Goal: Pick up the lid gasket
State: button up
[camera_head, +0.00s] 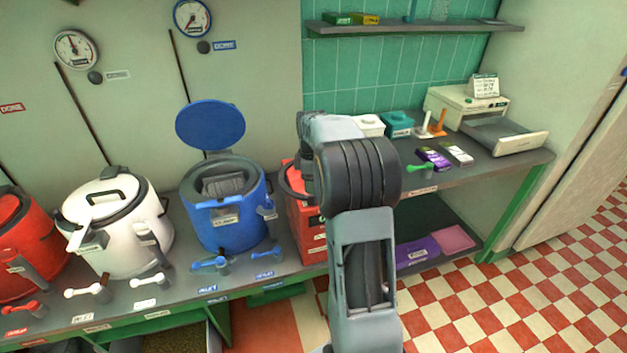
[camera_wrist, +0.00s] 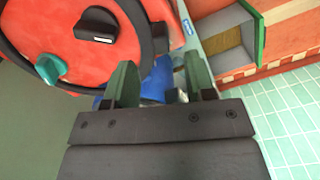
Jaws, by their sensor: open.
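I cannot tell for certain which part is the lid gasket; no loose ring lies clear of the kettles. Dark rims show around the kettle tops. The blue kettle (camera_head: 222,222) stands on the counter with its round blue lid (camera_head: 210,125) raised behind it and dark contents showing inside. My gripper (camera_wrist: 161,82) is open, its two green fingers apart, with blue and dark shapes blurred beyond them. A red round body with a dark ring (camera_wrist: 152,30), a black knob (camera_wrist: 97,25) and a teal knob (camera_wrist: 51,68) is left of the fingers. The head view hides my gripper behind my arm.
A white kettle (camera_head: 115,225) and a red kettle (camera_head: 30,245) stand left of the blue one. A red box-shaped unit (camera_head: 305,225) is partly behind my arm. Small items and a cream machine (camera_head: 468,103) stand on the right counter. The checkered floor (camera_head: 520,290) is clear.

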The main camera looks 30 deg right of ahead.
jog(key=shift+a+f, duration=0.1)
jog(key=shift+f, duration=2.8)
jog(key=shift+c, duration=0.4)
grip_shut()
